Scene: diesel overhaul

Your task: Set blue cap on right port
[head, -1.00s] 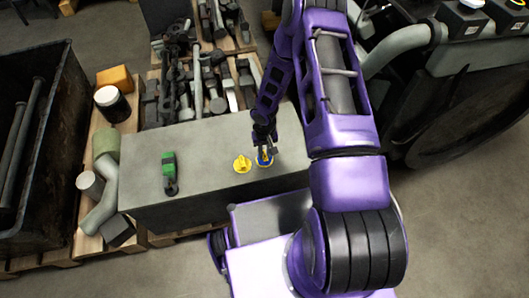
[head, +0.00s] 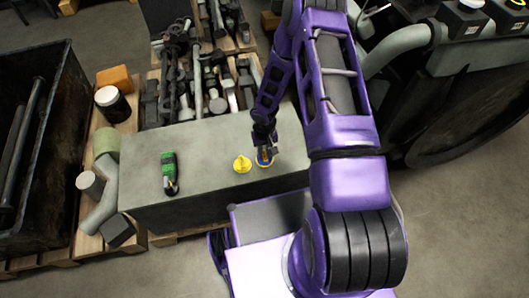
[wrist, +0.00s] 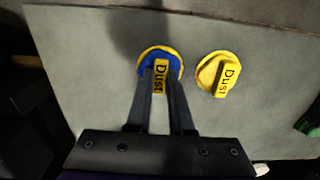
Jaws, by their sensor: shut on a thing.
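The blue cap (wrist: 147,66) is round and shows a yellow rim, with a yellow tab marked "Dust". In the head view the blue cap (head: 265,161) is at the right part of the grey block's top. My gripper (wrist: 161,82) is shut on the cap's tab, with a finger on each side; it also shows in the head view (head: 263,146), reaching down from above. A yellow cap (wrist: 212,72) with a "Dust" tab sits just beside it, on the left in the head view (head: 242,164). No bare port opening shows, and what lies under each cap is hidden.
The grey block (head: 208,150) has clear top space between the yellow cap and a green-and-black object (head: 169,172). Pallets with metal parts (head: 205,80) stand behind it. A dark open bin (head: 50,130) is at the left, and dark machinery (head: 460,110) at the right.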

